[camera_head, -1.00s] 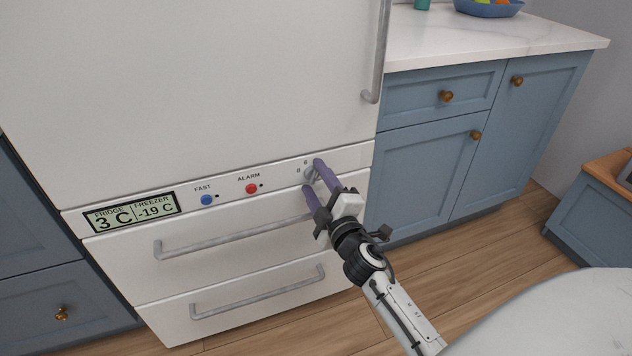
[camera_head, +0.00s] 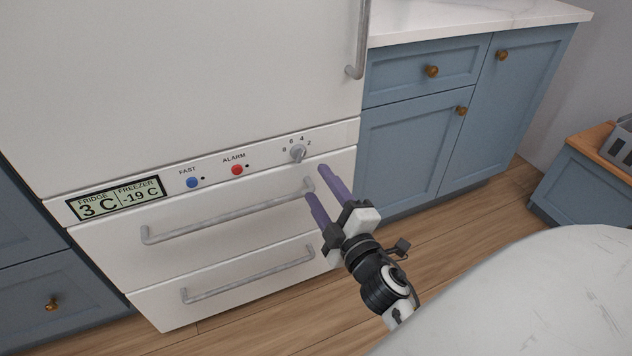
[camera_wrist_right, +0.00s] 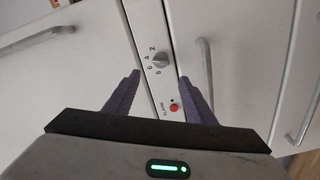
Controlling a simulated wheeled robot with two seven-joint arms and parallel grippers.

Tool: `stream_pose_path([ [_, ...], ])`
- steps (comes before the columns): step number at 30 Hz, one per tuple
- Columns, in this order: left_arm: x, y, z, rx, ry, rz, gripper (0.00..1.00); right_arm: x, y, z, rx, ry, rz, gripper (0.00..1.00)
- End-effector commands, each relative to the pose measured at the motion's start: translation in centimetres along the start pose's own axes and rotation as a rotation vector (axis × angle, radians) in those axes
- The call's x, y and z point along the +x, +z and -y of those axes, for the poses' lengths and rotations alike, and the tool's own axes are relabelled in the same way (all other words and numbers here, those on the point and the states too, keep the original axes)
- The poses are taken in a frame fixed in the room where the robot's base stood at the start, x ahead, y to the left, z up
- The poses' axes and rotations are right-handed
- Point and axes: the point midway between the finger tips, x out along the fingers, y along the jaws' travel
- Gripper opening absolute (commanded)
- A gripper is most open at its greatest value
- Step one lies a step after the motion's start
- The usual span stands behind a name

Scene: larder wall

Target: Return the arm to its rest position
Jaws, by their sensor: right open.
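My right gripper (camera_head: 316,181) is open and empty in front of the freezer drawers, below and right of the control knob. Its two purple fingers are apart, and they also show in the right wrist view (camera_wrist_right: 158,85). The grey control knob (camera_head: 298,153) is on the fridge's control strip, clear of the fingers, with numbers around it. In the right wrist view the knob (camera_wrist_right: 160,60) appears beyond and between the fingertips. My left gripper is not in view.
The upper drawer handle (camera_head: 228,215) and lower drawer handle (camera_head: 248,276) stick out near the right gripper. Blue cabinets (camera_head: 420,150) with a white countertop (camera_head: 450,20) stand to the right. A blue unit with a wooden top (camera_head: 590,150) is at far right. Wooden floor (camera_head: 440,240) is open between.

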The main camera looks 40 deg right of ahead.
Motion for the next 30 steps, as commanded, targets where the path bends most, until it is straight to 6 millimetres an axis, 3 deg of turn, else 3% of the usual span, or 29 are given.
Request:
stream_pose_path([
  [15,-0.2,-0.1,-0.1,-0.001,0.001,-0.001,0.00,-0.1,0.0,0.1,0.002,-0.002,0.001,0.50],
  [19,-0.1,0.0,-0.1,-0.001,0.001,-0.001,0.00,-0.9,-0.1,1.3,0.079,-0.041,0.008,0.50],
  [23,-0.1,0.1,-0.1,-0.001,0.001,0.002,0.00,-3.7,-0.5,5.3,0.319,-0.178,0.045,0.50],
  [27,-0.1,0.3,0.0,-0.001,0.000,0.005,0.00,-9.5,-2.0,12.2,0.655,-0.433,0.142,0.50],
  [30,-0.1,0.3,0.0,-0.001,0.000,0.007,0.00,-14.2,-3.7,16.2,0.849,-0.613,0.228,0.50],
])
